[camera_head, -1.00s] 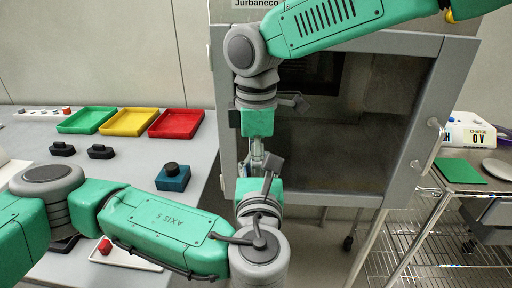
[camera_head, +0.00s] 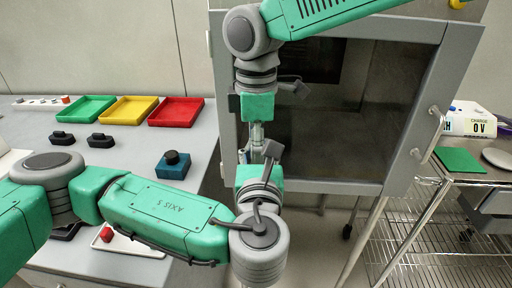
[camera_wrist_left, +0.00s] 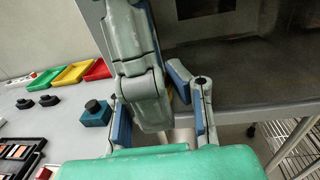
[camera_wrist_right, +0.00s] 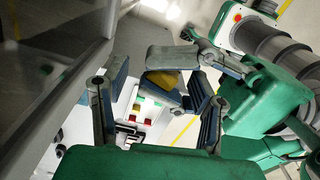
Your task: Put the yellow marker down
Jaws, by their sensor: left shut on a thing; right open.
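The yellow marker shows only as a small yellow patch (camera_wrist_right: 163,79) in the right wrist view, between the fingers of my left gripper (camera_wrist_right: 172,75); most of it is hidden. In the head view my left gripper (camera_head: 268,152) points up from below, and my right gripper (camera_head: 257,140) points down from above. They meet closely in front of the cabinet, with their fingers overlapping. The right gripper is open around the area of the marker. Whether its fingers touch the marker cannot be seen.
Green (camera_head: 86,108), yellow (camera_head: 130,110) and red (camera_head: 176,111) trays stand at the table's back. A blue box with a black knob (camera_head: 173,165) sits near the table's right edge. A grey cabinet (camera_head: 400,195) stands behind the grippers. A wire-shelf cart (camera_head: 440,225) is right.

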